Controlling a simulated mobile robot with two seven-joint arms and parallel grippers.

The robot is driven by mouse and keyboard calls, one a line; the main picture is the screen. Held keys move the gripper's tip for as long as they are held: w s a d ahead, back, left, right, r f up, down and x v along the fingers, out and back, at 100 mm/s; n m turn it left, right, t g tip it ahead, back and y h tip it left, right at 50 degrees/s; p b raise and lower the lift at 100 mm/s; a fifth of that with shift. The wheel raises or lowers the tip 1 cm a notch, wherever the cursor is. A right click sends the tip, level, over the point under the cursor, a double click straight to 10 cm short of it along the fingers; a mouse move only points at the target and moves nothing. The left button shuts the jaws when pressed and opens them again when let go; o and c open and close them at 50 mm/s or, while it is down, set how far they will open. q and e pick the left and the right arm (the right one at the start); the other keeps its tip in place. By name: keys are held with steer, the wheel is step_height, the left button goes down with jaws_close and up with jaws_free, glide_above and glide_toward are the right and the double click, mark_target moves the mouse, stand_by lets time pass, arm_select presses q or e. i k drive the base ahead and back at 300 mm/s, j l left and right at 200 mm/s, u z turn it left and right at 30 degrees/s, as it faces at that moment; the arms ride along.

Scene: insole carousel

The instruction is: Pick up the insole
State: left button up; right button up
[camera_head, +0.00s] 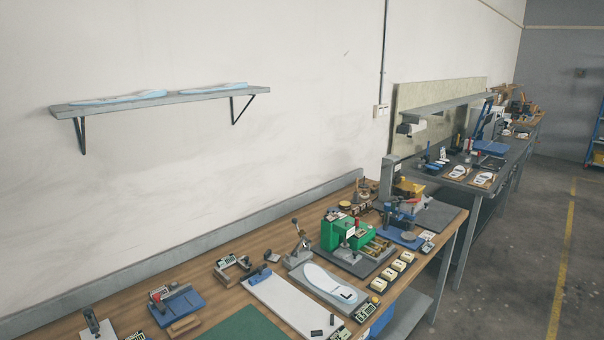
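A white insole marked with a black "L" (328,283) lies flat on a grey pad on the wooden workbench, near its front edge at the lower middle. Two pale blue insoles lie on the wall shelf, one at the left (118,98) and one at the right (213,87). More white insoles on boards (458,172) show small on the farther bench. Neither of my grippers is in view, so nothing shows them near an insole.
The wooden bench (70,326) carries a green machine (343,232), a lever tool (299,246), a blue fixture (177,304), a white board (285,306) and several small yellow-and-black blocks (399,265). The grey shelf (190,97) is on the wall. Open floor (520,260) lies at the right.

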mark_target(315, 274)
steer(key=k, duration=0.15)
steer(key=u, duration=2.15)
steer(key=z, duration=2.3)
steer(key=i+l, duration=0.2)
steer(key=l, duration=0.15)
steer(key=i+l+u, duration=0.1)
steer(key=l, duration=0.25)
steer(key=i+l+u, duration=0.1)
steer(key=i+l, duration=0.2)
steer(key=l, duration=0.1)
